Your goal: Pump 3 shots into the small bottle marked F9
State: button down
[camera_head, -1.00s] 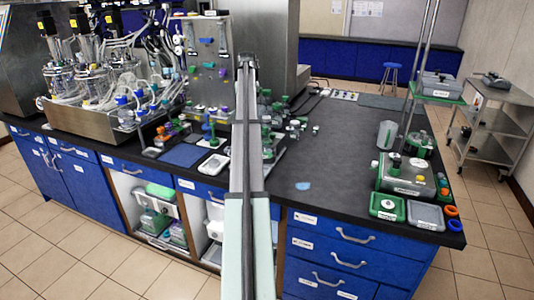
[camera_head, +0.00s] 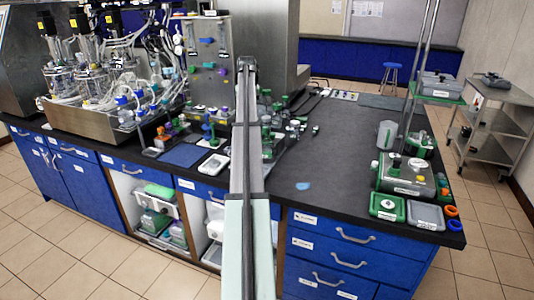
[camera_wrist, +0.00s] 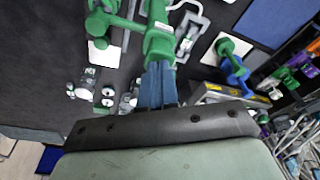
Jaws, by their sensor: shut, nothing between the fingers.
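In the wrist view, my gripper (camera_wrist: 160,68) shows as narrow blue-grey fingers, shut and empty. A green pump-like head (camera_wrist: 159,38) is just beyond the fingertips; I cannot tell whether they touch. A second green fitting with a round knob (camera_wrist: 98,24) stands to its left. Several small clear bottles stand left of the fingers, one of them on its own (camera_wrist: 86,80). Their marks are unreadable, so I cannot tell which is F9. In the head view, my arm hides the gripper, and small bottles (camera_head: 315,130) stand right of the arm.
Bioreactors with tubing (camera_head: 95,85) fill the left of the bench. A blue mat (camera_head: 182,154) and a white handheld device (camera_head: 214,164) lie left of my arm. Green-and-grey instruments (camera_head: 405,178) stand at the right edge. The dark bench top (camera_head: 340,165) between is mostly clear.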

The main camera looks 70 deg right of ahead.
jog(key=shift+x, duration=1)
jog(key=shift+s+a, duration=0.1)
jog(key=shift+a, duration=0.05)
jog(key=shift+r, duration=0.15)
jog(key=shift+d+v, duration=0.15)
jog(key=shift+v, duration=0.6)
jog(key=shift+d+v, duration=0.1)
jog(key=shift+v, duration=0.65)
jog(key=shift+r, duration=0.1)
jog(key=v, duration=0.4)
jog(key=d+v, duration=0.1)
jog(key=shift+w+a+r, duration=0.1)
jog(key=shift+w+r, duration=0.3)
jog(key=shift+r, duration=0.1)
